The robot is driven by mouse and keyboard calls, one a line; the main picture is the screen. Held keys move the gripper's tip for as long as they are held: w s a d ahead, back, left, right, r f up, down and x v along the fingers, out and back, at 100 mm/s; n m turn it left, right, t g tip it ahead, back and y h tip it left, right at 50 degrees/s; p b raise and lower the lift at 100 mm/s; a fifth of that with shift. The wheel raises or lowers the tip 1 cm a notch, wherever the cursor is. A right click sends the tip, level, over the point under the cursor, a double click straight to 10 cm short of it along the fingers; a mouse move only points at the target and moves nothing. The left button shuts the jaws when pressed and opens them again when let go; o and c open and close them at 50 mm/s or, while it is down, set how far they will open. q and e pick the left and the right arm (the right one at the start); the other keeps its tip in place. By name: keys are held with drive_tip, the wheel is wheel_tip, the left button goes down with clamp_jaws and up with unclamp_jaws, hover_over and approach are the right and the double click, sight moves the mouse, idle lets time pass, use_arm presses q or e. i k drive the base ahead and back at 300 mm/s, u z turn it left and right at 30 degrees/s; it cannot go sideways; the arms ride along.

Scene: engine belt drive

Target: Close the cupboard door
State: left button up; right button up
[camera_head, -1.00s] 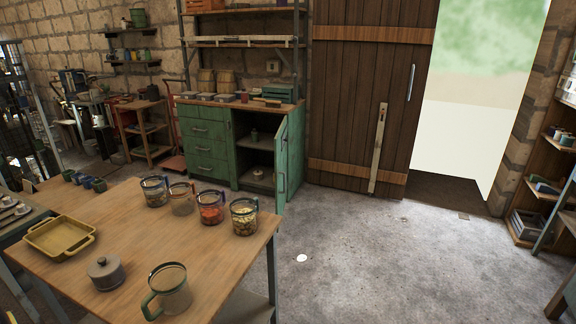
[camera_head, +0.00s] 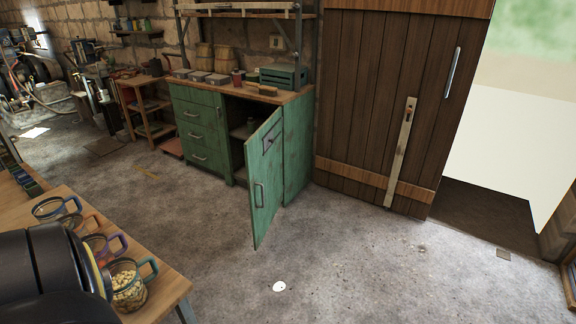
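The green cupboard (camera_head: 208,142) stands against the back wall, with drawers on its left side. Its door (camera_head: 265,180) is hinged on the right and stands open, swung out toward me over the floor. A handle (camera_head: 258,195) is on the door's face. The dark inside of the cupboard (camera_head: 240,118) shows partly, with a small object in it; the door hides the rest. Neither gripper shows. A dark rounded part of me covers the lower left corner.
A wooden table (camera_head: 165,285) with several glass mugs (camera_head: 128,285) is at the lower left. The concrete floor (camera_head: 350,265) before the cupboard is clear except for a small white disc (camera_head: 279,286). A wooden sliding door (camera_head: 375,100) and an open doorway are at the right.

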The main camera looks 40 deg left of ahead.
sight(264, 171)
drive_tip(key=i, duration=0.9)
drive_tip(key=u, duration=1.9)
